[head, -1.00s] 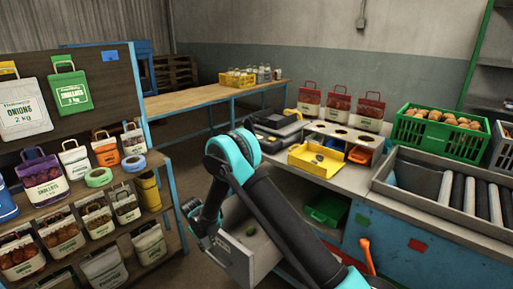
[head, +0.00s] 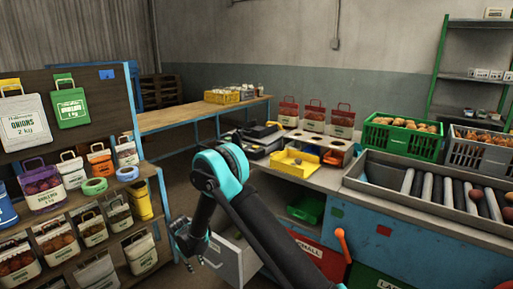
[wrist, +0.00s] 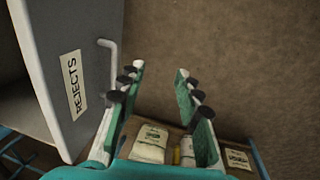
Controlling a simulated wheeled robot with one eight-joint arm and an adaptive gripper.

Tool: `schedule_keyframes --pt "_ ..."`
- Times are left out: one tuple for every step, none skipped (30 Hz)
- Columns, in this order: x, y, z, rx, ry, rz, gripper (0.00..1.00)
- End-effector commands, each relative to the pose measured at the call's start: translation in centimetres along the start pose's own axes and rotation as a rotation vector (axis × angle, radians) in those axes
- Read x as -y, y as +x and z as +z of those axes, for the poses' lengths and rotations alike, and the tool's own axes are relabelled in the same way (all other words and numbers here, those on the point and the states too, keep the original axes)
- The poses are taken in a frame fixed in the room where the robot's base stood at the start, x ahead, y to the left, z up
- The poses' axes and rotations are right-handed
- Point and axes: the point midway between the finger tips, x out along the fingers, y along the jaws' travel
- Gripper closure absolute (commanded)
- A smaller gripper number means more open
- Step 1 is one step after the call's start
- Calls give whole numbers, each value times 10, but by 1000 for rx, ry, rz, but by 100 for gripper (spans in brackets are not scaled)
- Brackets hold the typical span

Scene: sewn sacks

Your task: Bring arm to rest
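My arm is bent, with its teal elbow raised and its forearm hanging down in the head view. My gripper (head: 183,240) is low at the end of it, between the shelf and the bench. In the wrist view my gripper (wrist: 160,70) has its two green-padded fingers apart, with nothing between them. A grey drawer (wrist: 62,75) labelled REJECTS stands just left of the fingers, its bar handle beside the left finger and apparently apart from it. The drawer (head: 236,262) also shows pulled out from the bench in the head view, partly hidden by my arm.
A shelf (head: 150,182) of sewn sacks stands close on the left. The workbench (head: 345,187) with a yellow tray (head: 296,163), a green crate (head: 401,142) and a roller conveyor (head: 420,190) lies on the right. Bare floor shows between shelf and bench.

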Motion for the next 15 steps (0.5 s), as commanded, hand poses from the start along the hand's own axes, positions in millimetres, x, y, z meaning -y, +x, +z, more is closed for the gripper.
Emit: schedule_keyframes --pt "-5 -4 2 -1 7 -1 66" --pt "-8 -7 3 -3 12 -2 66" --pt "-12 -10 5 -4 18 -3 66" --pt "-15 -13 6 -6 23 -4 66" --pt "-19 -16 8 -7 29 -5 66" --pt "-24 -20 11 -9 37 -6 66" --pt "-29 -24 13 -10 44 -7 66" --pt "-33 -28 15 -12 51 -8 66" --pt "-39 -33 19 -14 61 -9 66" --pt "-44 -37 22 -15 69 -10 66" --pt "-50 -41 25 -17 77 -11 66" --pt "-56 -48 29 -20 89 -13 66" --pt "-62 -53 33 -23 99 -14 66" --pt "-69 -58 37 -26 110 -15 66" --pt "-78 -66 44 -30 126 -17 66"
